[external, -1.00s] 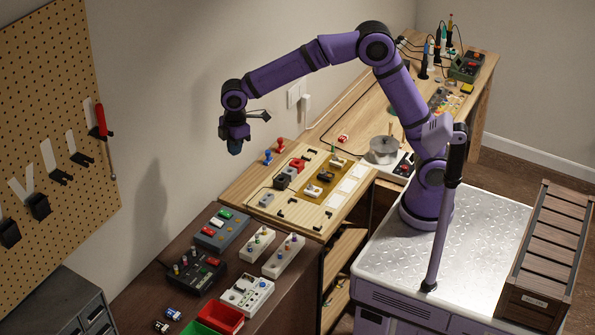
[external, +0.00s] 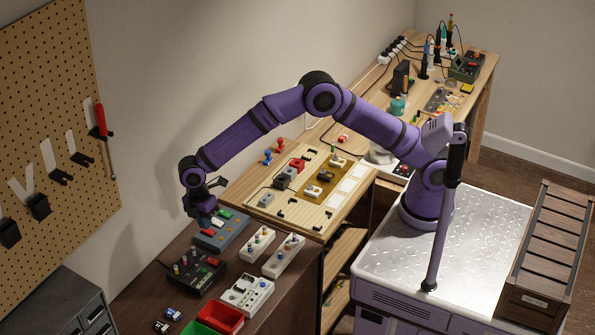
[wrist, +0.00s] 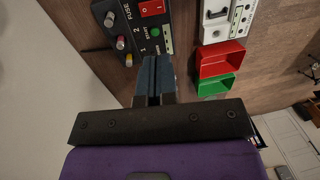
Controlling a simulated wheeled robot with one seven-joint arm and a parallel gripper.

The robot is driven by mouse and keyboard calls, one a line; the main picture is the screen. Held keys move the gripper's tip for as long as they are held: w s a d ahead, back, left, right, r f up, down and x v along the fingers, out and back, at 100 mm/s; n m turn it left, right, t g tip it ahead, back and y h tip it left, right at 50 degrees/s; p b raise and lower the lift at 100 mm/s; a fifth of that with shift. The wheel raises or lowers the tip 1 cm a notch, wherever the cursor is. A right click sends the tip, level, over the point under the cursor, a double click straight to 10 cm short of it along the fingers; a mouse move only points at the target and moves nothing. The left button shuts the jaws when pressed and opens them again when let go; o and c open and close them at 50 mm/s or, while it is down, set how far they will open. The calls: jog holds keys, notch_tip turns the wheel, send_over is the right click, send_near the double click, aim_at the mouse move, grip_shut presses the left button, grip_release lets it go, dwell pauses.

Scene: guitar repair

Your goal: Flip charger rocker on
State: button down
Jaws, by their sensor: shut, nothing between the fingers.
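A black panel box (external: 178,279) on the dark bench carries several coloured knobs and a red rocker. In the wrist view this black box (wrist: 131,36) shows FUSE lettering, and its red rocker (wrist: 152,9) is at the top edge. A grey box (external: 229,234) behind it carries green, white and red rockers. No charger label is readable on either. My gripper (external: 204,222) is over the left side of the grey box, above the dark bench; its tip is hard to make out there. In the wrist view my gripper (wrist: 152,62) is shut and empty.
A red bin (wrist: 220,58) and a green bin (wrist: 215,85) sit at the bench front. A white module (external: 247,295) and two white switch strips (external: 290,255) stand to the right. The wall and pegboard (external: 60,130) are at the left.

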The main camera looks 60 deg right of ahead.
aim_at(212, 260)
jog(key=f, duration=0.4)
jog(key=s+f, duration=0.1)
jog(key=f, duration=0.4)
jog(key=s+f, duration=0.1)
jog(key=f, duration=0.3)
jog(key=shift+f, duration=0.4)
jog(key=shift+d+f+t, duration=0.1)
jog(key=shift+f+t, duration=0.15)
jog(key=shift+t, duration=0.05)
jog(key=shift+w+r, duration=0.2)
jog(key=shift+w, duration=0.55)
jog(key=shift+r, duration=0.1)
